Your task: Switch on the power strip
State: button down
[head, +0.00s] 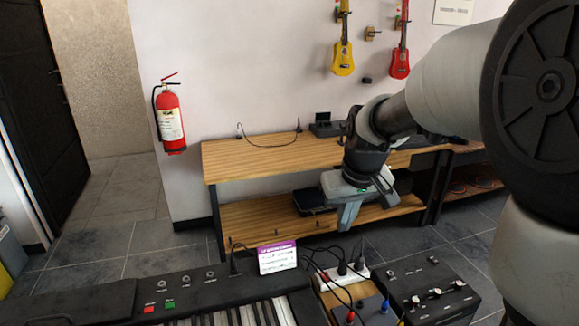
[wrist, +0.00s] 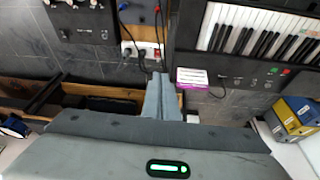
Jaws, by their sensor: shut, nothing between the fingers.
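The power strip (head: 347,284) is white and lies between the keyboard and a black mixer box in the head view. Dark plugs sit in it, and a small red spot shows at its left end. It also shows in the wrist view (wrist: 141,46), beyond my fingertips and a little left, with a red spot at one end. My gripper (head: 347,224) is above and behind the strip in the head view, pointing down, fingers together and empty. In the wrist view my gripper (wrist: 160,76) is shut and apart from the strip. Whether the switch is on cannot be told.
A keyboard (head: 160,302) with a purple-white card (head: 277,257) stands at the front left. A black mixer box (head: 437,285) is right of the strip. Several cables cross the strip's area. A wooden bench (head: 255,165) stands behind. Open floor (head: 155,240) lies left of it.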

jog(key=b, duration=0.2)
send_over(326, 277)
jog(key=s, duration=0.3)
notch_tip(326, 277, down, 14)
jog(key=shift+w+d+f+n+g+y, duration=0.15)
jog(key=shift+d+f+n+g+y, duration=0.15)
jog(key=shift+d+n+g, duration=0.1)
jog(key=x, duration=0.8)
jog(key=s+b+x, duration=0.1)
jog(key=x, duration=0.3)
jog(key=shift+d+f, duration=0.15)
jog(key=shift+f, duration=0.3)
jog(key=shift+s+f, duration=0.1)
jog(key=shift+f, duration=0.45)
